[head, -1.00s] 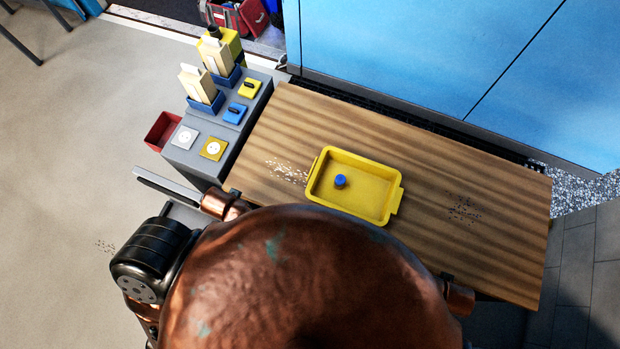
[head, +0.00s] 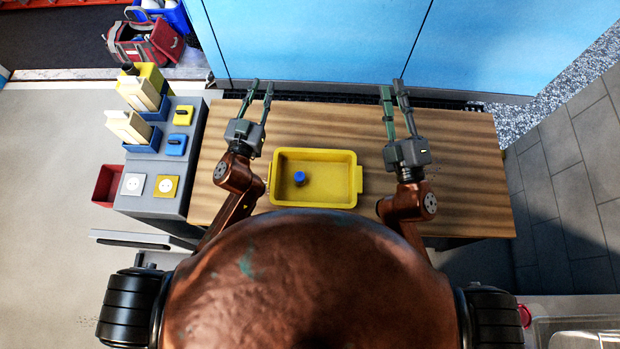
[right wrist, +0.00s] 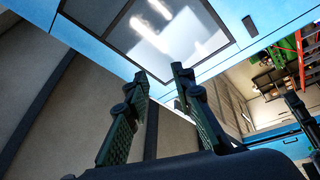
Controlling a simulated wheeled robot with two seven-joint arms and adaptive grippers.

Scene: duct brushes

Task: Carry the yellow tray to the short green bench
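The yellow tray (head: 330,180) sits on the wooden tabletop in front of me, between my two arms. A small blue cylinder (head: 299,178) stands inside it, left of the middle. My left gripper (head: 262,84) is open and empty above the table's left part, beyond the tray's left end. My right gripper (head: 392,88) is open and empty, beyond the tray's right end. Its parted fingers also show in the right wrist view (right wrist: 160,80). Neither gripper touches the tray. I see no short green bench in these frames.
The wooden table (head: 460,170) is clear right of the tray. A grey cabinet (head: 160,205) with yellow and blue items stands at its left, a red bin (head: 107,186) beside it. Blue panels (head: 310,40) stand behind the table. Grey paving (head: 570,190) lies to the right.

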